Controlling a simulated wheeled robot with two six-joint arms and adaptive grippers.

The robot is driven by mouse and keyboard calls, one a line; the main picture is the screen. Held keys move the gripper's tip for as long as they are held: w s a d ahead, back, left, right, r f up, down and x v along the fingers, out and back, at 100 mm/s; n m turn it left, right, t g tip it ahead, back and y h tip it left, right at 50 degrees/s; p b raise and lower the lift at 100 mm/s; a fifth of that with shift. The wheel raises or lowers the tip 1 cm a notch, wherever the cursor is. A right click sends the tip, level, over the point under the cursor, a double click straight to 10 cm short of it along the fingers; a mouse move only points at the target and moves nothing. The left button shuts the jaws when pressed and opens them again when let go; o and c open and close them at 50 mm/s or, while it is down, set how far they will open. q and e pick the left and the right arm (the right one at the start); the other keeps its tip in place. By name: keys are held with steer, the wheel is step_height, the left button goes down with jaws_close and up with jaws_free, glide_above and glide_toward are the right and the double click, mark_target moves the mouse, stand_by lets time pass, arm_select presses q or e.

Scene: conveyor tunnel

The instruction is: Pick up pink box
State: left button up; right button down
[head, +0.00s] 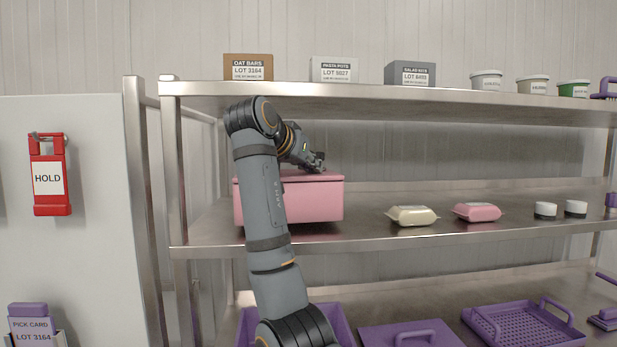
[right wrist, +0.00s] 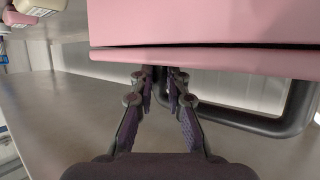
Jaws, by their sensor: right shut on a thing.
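The pink box (head: 318,202) is a large lidded box at the left end of the middle shelf. My right arm crosses in front of its left part and hides some of it. My right gripper (head: 319,164) is at the top of the box, shut on it. In the right wrist view, the pink box (right wrist: 205,25) fills the top, and the right gripper's fingers (right wrist: 160,75) are close together at its rim. A dark bar-shaped handle (right wrist: 265,122) shows beside the fingers. I cannot tell whether the box is clear of the shelf. My left gripper is not in view.
A cream pack (head: 412,216) and a pink pack (head: 477,212) lie right of the box on the middle shelf (head: 365,237). The upper shelf (head: 370,92) is close above my arm. A metal post (head: 172,170) stands at the left. Purple trays (head: 520,325) sit below.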

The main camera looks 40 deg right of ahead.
steer(key=shift+s+r+b, duration=0.1)
steer(key=shift+r+b, duration=0.2)
steer(key=shift+r, duration=0.55)
steer(key=shift+s, duration=0.2)
steer(key=s+d+b, duration=0.2)
steer(key=s+b, duration=0.3)
steer(key=s, duration=0.3)
steer(key=s+d+b, duration=0.2)
steer(key=s+b, duration=0.4)
steer(key=s, duration=0.3)
steer(key=shift+d, duration=0.4)
